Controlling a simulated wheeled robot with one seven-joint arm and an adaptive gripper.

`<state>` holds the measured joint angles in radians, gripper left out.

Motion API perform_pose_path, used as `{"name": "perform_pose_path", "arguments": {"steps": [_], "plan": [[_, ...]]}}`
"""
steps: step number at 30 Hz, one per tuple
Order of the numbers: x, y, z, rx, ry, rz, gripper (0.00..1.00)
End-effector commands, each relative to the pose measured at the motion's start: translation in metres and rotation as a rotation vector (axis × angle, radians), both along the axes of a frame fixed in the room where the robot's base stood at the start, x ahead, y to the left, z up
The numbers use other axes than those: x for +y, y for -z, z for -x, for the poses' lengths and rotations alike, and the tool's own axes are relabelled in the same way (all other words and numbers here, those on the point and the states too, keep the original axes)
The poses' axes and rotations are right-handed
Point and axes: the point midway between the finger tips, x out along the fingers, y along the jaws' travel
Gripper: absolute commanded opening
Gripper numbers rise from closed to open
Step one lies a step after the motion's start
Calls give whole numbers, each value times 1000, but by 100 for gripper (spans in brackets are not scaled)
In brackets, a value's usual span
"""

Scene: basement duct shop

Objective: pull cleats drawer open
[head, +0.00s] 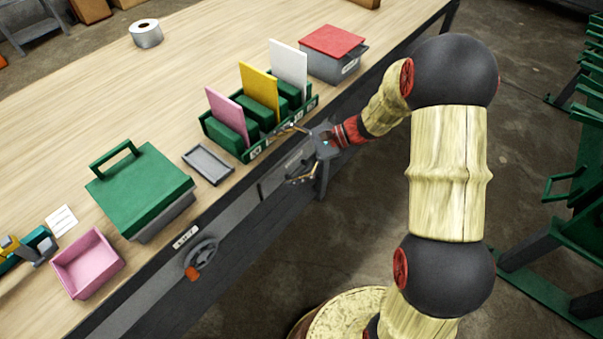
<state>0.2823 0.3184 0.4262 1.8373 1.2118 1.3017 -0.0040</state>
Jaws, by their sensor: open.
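A grey drawer front (271,186) shows under the bench's front edge, to the left of my gripper, and it looks closed. Its label is too small to read, so I cannot tell whether it is the cleats drawer. My gripper (288,154) is open and empty, its two fingers spread toward the bench front by the drawer. The gripper and its wrist hide the right part of the drawer, and I cannot tell whether a finger touches the front or any handle.
The wooden bench (190,80) holds a green rack (232,148) with pink, yellow and white cards close to my gripper. A small grey tray (208,165), a green-lidded box (140,190) and a red-topped box (333,45) stand near the edge. A handwheel (201,259) projects from the bench front.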

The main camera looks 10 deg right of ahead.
Motion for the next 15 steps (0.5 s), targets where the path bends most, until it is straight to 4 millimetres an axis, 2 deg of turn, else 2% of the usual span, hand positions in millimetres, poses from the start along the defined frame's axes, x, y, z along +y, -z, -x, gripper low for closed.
{"name": "perform_pose_path", "arguments": {"steps": [1, 5, 9, 15], "plan": [[-6, 23, -14, 42, 57, -59, 100], [-25, 70, -50, 121, 215, -209, 100], [-53, 130, -81, 191, 399, -360, 100], [-101, 223, -100, 262, 664, -536, 100]]}}
